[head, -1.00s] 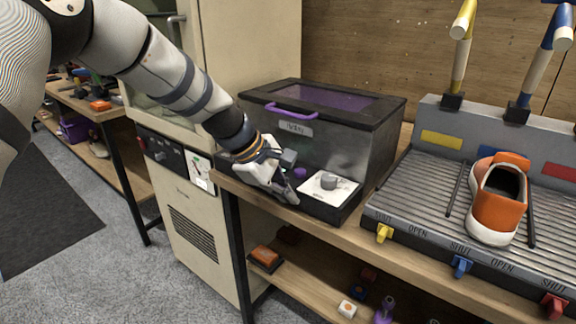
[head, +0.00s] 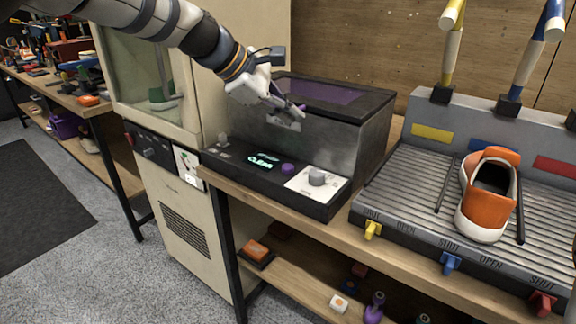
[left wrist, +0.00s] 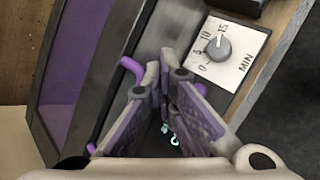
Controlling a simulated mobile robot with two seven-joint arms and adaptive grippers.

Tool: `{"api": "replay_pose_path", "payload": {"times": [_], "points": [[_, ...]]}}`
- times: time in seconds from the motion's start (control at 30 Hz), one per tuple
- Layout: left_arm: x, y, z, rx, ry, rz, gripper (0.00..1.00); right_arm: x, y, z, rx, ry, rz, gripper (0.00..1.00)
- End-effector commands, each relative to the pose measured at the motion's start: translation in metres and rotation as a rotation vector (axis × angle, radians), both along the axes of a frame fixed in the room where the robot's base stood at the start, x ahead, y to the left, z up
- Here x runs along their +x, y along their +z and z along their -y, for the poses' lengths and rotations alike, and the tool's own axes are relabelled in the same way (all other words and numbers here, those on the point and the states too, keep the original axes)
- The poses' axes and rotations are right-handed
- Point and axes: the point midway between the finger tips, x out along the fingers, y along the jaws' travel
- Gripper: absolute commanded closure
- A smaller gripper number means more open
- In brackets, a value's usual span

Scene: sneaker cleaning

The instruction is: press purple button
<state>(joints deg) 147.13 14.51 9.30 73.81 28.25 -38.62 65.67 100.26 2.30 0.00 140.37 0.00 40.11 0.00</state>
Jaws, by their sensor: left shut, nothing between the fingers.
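The round purple button (head: 288,168) sits on the black front panel of the dark box machine (head: 350,150), between a lit green display (head: 263,160) and a white plate with a grey dial (head: 318,177). My left gripper (head: 299,109) is shut and empty, raised above the panel in front of the box's upper front and purple handle. Nothing covers the button in the head view. In the left wrist view the fingers (left wrist: 165,72) point past the handle (left wrist: 131,68), and a purple bit, likely the button (left wrist: 200,88), peeks out beside the right finger. My right gripper is not in view.
A grey ribbed rack (head: 420,200) with an orange and white sneaker (head: 489,193) stands to the right. A tall cream cabinet (head: 185,230) stands to the left. The lower shelf (head: 290,275) holds small objects.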

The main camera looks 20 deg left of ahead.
Motion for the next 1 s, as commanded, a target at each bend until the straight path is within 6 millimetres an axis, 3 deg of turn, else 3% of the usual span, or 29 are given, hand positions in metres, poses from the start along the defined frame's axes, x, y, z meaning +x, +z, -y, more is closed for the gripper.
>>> {"api": "replay_pose_path", "payload": {"times": [0.5,0.7,1.0], "points": [[0.0,-0.073,0.0,-0.001,0.0,-0.006,1.0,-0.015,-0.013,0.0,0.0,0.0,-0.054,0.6],[0.0,-0.085,0.0,0.001,-0.001,-0.002,1.0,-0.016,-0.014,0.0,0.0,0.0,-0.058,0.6],[0.0,-0.086,0.0,0.001,0.0,-0.001,1.0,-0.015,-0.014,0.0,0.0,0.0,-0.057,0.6]]}}
